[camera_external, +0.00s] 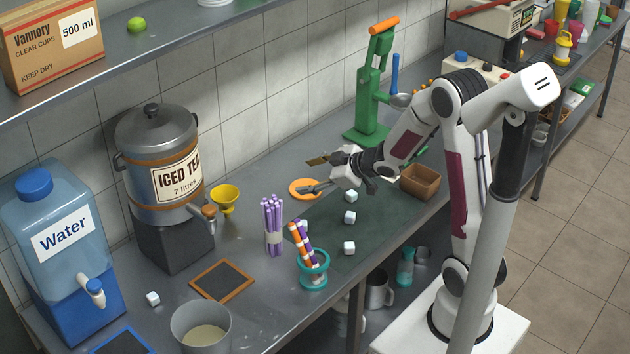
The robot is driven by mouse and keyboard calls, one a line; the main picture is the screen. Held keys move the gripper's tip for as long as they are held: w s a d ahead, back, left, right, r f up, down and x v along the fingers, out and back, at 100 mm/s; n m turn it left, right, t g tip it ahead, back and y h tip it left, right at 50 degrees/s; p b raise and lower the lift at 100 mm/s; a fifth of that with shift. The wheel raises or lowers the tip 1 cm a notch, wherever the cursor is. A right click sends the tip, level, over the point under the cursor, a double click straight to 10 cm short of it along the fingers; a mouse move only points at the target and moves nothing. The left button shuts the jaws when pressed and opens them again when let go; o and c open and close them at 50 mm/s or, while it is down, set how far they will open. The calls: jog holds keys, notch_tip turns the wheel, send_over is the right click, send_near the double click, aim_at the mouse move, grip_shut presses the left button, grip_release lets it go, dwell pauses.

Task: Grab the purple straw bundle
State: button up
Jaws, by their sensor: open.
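The purple straw bundle (272,227) stands upright on the grey counter, left of the middle in the external view. It is a tight group of purple and white straws. My gripper (312,174) is to the right of the bundle and farther back, above the counter near an orange disc (304,188). Its fingers are spread apart and point left. Nothing shows between them, and it is clear of the bundle.
A teal-rimmed jar (314,272) with orange and purple striped straws stands just right of the bundle. A yellow funnel (225,197), iced tea dispenser (163,215) and dark framed board (222,281) are to its left. White cubes (349,217) and a brown bowl (420,182) lie rightward.

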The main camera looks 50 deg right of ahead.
aim_at(272, 215)
jog(key=s+a+f+n+t+y, duration=0.1)
jog(key=s+a+f+y, duration=0.2)
jog(key=a+f+y, duration=0.4)
jog(key=shift+s+a+f+n+t+y, duration=0.25)
jog(key=shift+n+t+y, duration=0.15)
jog(key=shift+y, duration=1.4)
jog(key=shift+x, duration=1.25)
jog(key=shift+x, duration=2.6)
jog(key=shift+w+d+r, duration=0.1)
